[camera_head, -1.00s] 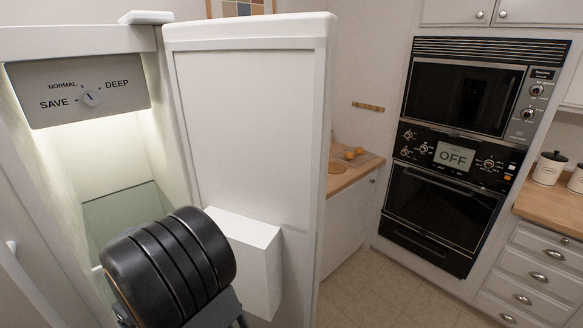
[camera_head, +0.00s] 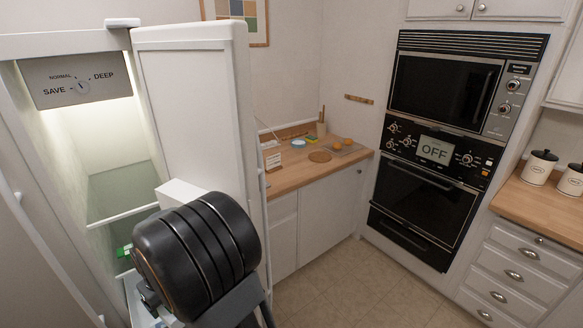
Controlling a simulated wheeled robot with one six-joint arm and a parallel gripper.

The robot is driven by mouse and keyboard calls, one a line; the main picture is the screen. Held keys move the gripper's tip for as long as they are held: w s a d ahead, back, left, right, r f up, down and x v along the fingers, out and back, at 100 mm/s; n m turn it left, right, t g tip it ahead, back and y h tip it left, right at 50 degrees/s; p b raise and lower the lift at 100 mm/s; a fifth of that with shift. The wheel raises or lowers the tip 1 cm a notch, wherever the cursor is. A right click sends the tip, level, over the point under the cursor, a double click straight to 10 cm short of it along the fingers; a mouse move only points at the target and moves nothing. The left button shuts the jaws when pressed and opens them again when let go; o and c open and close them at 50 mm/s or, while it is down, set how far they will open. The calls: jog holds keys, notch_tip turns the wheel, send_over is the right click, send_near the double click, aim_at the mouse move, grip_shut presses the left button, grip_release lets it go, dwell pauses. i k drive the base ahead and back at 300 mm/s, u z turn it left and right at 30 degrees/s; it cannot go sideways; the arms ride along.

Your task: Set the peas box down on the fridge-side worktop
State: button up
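The fridge-side worktop (camera_head: 284,182) is a wooden counter just right of the open fridge door (camera_head: 190,110). Its left end is hidden behind the door. No box that I can name as the peas box shows clearly. A small green patch (camera_head: 122,251) shows low in the lit fridge, left of my dark arm joint; I cannot tell what it belongs to. My arm stands in front of the fridge and door, and its dark joint covers much of that area. My gripper's fingers do not show, so its hold is hidden.
The worktop's front strip is clear. Wall ovens (camera_head: 434,150) stand right of it, with open floor in front.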

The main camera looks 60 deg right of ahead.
aim_at(297, 166)
jog(key=k, duration=0.85)
jog(key=z, duration=2.05)
jog(key=i, duration=3)
jog(key=u, duration=1.45)
